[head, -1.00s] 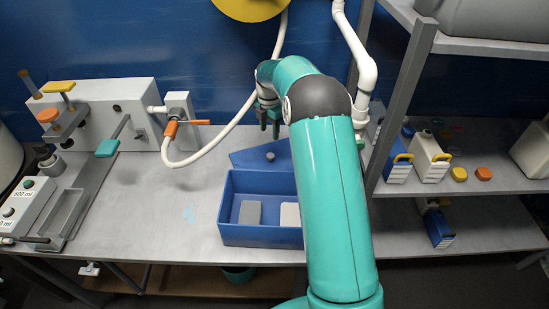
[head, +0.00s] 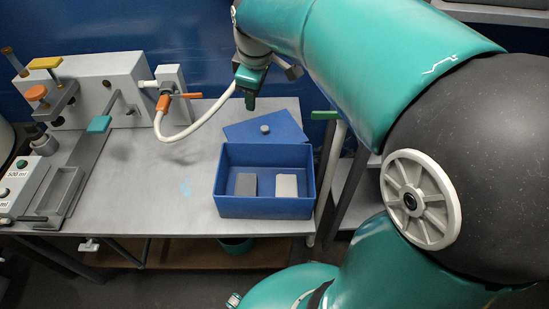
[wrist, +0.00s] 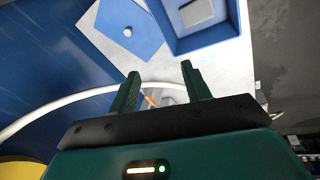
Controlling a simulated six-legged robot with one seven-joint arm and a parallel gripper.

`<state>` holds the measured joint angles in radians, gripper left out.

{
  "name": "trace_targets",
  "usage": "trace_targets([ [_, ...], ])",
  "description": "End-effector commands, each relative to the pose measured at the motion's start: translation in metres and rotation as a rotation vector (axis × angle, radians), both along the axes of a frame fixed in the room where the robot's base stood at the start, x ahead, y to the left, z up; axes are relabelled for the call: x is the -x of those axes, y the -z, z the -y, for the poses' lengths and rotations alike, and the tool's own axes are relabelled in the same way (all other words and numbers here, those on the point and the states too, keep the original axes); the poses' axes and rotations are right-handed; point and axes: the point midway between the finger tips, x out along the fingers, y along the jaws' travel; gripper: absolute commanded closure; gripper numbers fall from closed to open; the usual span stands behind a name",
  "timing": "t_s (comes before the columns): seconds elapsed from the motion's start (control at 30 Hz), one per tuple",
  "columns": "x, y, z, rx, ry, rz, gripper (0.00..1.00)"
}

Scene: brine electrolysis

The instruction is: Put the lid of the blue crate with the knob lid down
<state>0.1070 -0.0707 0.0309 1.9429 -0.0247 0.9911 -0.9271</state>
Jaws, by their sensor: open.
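The blue crate (head: 265,207) stands lidless on the table, with a dark grey block (head: 246,184) and a pale block (head: 286,186) inside. Its blue lid (head: 240,131) lies behind it on the table, with the pale knob (head: 265,128) facing up. In the wrist view the lid (wrist: 112,20) lies beside the crate (wrist: 210,40), and pale tabletop shows between part of their edges. My gripper (head: 251,100) is behind and above the lid. In the wrist view its fingers (wrist: 162,82) are apart with nothing between them.
A white hose (head: 195,132) curves across the table left of the lid. A grey apparatus with an orange-handled valve (head: 165,103) fills the left side. A blue wall rises behind. The table (head: 150,195) left of the crate is clear.

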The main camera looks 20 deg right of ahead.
Motion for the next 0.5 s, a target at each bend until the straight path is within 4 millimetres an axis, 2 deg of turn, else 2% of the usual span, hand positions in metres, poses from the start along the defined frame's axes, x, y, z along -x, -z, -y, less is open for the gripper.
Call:
trace_targets([
  [0.03,0.015,-0.006,-0.004,-0.015,0.048,0.019,0.52],
  [0.23,0.068,-0.015,-0.017,-0.09,0.258,0.085,0.52],
  [0.5,0.137,-0.01,-0.03,-0.217,0.532,0.165,0.52],
])
